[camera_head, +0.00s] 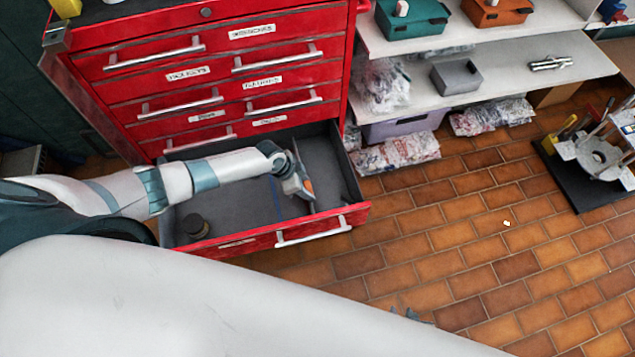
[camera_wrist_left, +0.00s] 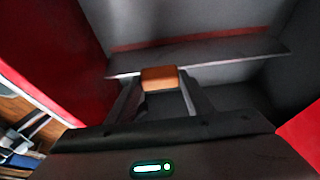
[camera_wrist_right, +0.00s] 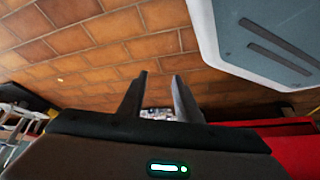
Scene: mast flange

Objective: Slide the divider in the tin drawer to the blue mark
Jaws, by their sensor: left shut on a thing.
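The open bottom drawer (camera_head: 345,212) of the red chest has a dark grey inside. The divider (camera_head: 299,168) stands across it in the right part and shows as a grey plate in the left wrist view (camera_wrist_left: 225,55). Its orange tab (camera_wrist_left: 159,77) sits between the fingers of my left gripper (camera_wrist_left: 158,88), which is shut on it. My left arm reaches over the drawer from the left. The blue mark (camera_head: 275,196) is a thin line on the drawer floor, left of and apart from the divider. My right gripper (camera_wrist_right: 158,92) is open and empty, above the floor outside the drawer.
A dark round object (camera_head: 195,226) sits in the drawer's front left. Right of the chest are shelves (camera_head: 520,58) with bins and bagged goods. A black stand (camera_head: 588,175) with tools is at far right.

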